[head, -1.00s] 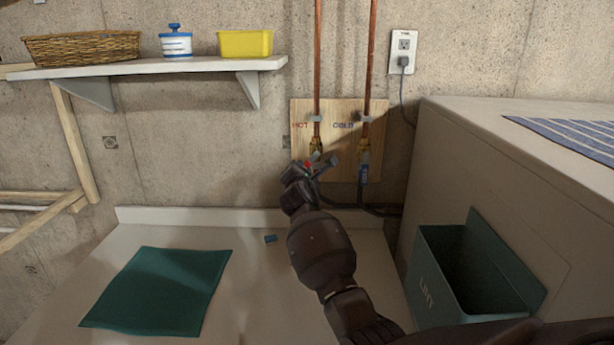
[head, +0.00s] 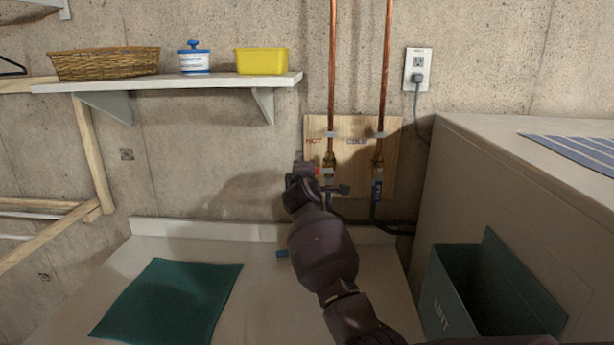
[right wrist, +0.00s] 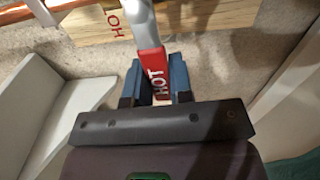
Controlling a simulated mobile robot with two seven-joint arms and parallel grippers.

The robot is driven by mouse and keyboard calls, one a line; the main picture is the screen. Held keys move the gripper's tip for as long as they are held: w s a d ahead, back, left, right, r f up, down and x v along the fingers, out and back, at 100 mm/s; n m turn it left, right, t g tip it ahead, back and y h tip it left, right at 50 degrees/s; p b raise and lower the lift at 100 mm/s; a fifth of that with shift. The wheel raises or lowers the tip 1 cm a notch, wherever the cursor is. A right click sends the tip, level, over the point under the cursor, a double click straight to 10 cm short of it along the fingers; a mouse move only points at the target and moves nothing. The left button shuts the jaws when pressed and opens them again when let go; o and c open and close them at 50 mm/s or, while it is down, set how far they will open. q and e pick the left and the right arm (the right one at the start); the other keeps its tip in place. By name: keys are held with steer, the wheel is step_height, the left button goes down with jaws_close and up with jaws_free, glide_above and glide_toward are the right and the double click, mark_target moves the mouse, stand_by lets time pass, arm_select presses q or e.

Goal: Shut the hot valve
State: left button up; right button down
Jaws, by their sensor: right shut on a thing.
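The hot valve (head: 329,160) is a brass fitting on the left copper pipe, under the word HOT on the wooden board. Its red lever (right wrist: 152,65), lettered HOT, is between the two blue finger pads in the right wrist view; a bit of red also shows in the head view (head: 317,171). My right gripper (right wrist: 155,83) is shut on this red lever. In the head view, my right gripper (head: 320,183) covers most of the lever, so its exact angle is hard to tell. My left gripper is not in view.
The cold valve's blue lever (head: 377,190) hangs close on the right, along its pipe. A shelf (head: 200,80) with basket and tubs is at upper left. A grey appliance (head: 490,190) and green lint bin (head: 445,290) stand right. A green cloth (head: 170,300) lies below.

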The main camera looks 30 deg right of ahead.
steer(key=shift+r+m, duration=0.2)
steer(key=shift+m, duration=0.3)
steer(key=c, duration=1)
jaws_free()
steer(key=v, duration=1.1)
steer(key=shift+d, duration=0.15)
